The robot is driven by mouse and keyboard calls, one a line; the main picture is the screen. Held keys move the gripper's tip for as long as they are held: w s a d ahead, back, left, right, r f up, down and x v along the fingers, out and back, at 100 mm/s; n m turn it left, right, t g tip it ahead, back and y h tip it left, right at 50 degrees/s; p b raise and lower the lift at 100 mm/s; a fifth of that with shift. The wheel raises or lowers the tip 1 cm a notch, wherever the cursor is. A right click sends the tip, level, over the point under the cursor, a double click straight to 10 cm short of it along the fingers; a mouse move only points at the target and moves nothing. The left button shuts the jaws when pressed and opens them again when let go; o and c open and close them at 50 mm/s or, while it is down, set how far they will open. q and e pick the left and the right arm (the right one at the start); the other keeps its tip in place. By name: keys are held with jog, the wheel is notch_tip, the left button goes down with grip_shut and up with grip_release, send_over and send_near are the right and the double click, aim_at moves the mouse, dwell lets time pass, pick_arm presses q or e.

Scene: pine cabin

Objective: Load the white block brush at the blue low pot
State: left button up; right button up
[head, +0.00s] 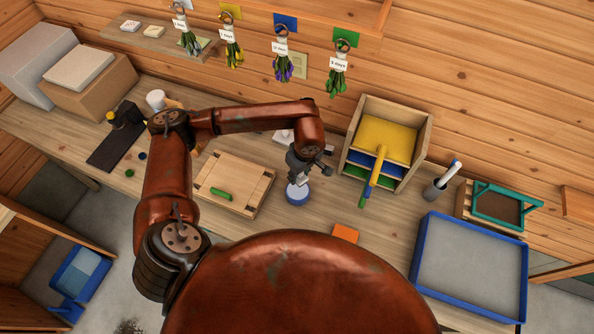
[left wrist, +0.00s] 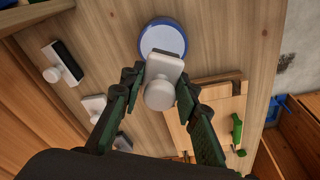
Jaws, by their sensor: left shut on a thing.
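The blue low pot (head: 297,195) stands on the wooden bench. In the left wrist view the pot (left wrist: 146,40) has a blue rim and a pale inside. My left gripper (head: 302,176) is at the pot in the head view, pointing down. In the left wrist view my left gripper (left wrist: 160,88) is shut on the white block brush (left wrist: 161,94), holding it by its round knob. The brush's block overlaps the near part of the pot; I cannot tell whether it touches the pot's contents. My right gripper is in neither view.
Other brushes (left wrist: 62,62) lie beside the pot. A wooden board (head: 233,177) with a green handle lies left of it. An orange piece (head: 345,233), a wooden rack (head: 361,108) and a blue-rimmed tray (head: 468,268) are to the right. Herb bunches hang on the wall.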

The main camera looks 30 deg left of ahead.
pick_arm(q)
jog(key=shift+a+f+n+p, duration=0.1)
jog(key=shift+n+p, duration=0.35)
jog(key=shift+n, duration=0.75)
jog(key=shift+w+f+n+g+p, duration=0.1)
jog(key=shift+f+n+g+p, duration=0.2)
jog(key=shift+n, duration=0.6)
jog(key=shift+a+f+n+p, duration=0.15)
jog(key=shift+n+p, duration=0.1)
jog(key=shift+n, duration=0.25)
jog(key=shift+f+n+p, duration=0.15)
jog(key=shift+n+p, duration=0.05)
jog(key=shift+n, duration=0.3)
jog(key=shift+f+n, duration=0.3)
jog(key=shift+f, duration=0.05)
jog(key=b, duration=0.2)
send_over(296, 189)
jog(key=shift+d+f, duration=0.2)
jog(key=shift+f, duration=0.9)
jog(key=shift+d+f, duration=0.15)
jog(key=shift+f, duration=1.55)
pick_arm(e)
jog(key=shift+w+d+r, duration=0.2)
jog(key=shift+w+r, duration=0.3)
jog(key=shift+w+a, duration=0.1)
pick_arm(q)
jog(key=shift+f+b, duration=0.5)
jog(key=shift+b, duration=0.15)
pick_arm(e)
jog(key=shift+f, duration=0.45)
